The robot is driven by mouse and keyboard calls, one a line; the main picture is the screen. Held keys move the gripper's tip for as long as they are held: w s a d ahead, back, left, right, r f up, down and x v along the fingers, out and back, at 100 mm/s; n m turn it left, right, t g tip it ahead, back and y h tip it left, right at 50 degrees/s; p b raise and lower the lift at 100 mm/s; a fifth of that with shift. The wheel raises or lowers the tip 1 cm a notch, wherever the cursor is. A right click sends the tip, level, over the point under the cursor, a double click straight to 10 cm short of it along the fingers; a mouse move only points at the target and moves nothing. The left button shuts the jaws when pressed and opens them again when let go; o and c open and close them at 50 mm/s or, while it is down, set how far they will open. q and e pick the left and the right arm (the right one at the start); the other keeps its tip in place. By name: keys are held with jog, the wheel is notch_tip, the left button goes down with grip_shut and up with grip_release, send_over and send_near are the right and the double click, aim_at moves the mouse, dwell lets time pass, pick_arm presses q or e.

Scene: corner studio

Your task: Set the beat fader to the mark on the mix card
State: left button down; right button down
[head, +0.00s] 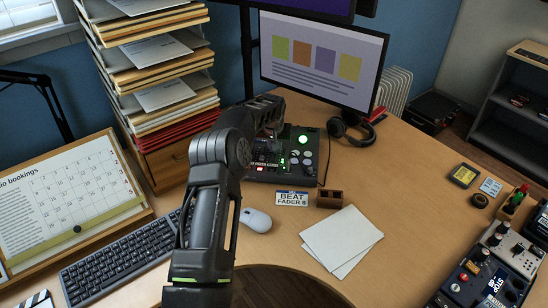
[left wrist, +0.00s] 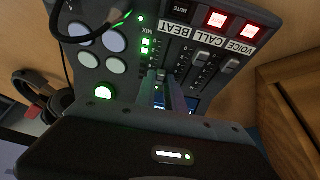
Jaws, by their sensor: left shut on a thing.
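The mixer (head: 300,160) sits on the desk below the monitor. In the left wrist view its panel (left wrist: 120,70) shows faders under strips reading BEAT, CALL and VOICE. The card (head: 292,198) on the desk in front of it reads BEAT FADER and a digit, perhaps 6 or 8. My left gripper (left wrist: 168,90) is over the panel, its fingers shut on the beat fader's cap (left wrist: 161,74), which is mostly hidden. The scale beside it is too small to read. In the head view my arm hides the fingers and part of the mixer. My right gripper is in neither view.
Two other fader caps, call (left wrist: 201,56) and voice (left wrist: 231,64), stand close beside the fingers. Headphones (head: 352,130) lie right of the mixer. A small wooden holder (head: 329,199), a mouse (head: 256,220) and white papers (head: 342,240) lie in front. Stacked trays (head: 155,75) rise at left.

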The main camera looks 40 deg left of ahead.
pick_arm(q)
jog(key=shift+w+a, duration=0.15)
jog(key=shift+w, duration=0.1)
jog(key=c, duration=1.4)
grip_release()
jog(key=shift+c, duration=0.2)
jog(key=shift+r, duration=0.15)
jog(key=b+v, duration=0.1)
jog(key=v, duration=0.6)
jog(key=shift+r+b, duration=0.2)
jog(key=shift+b, duration=0.1)
jog(key=shift+s, duration=0.1)
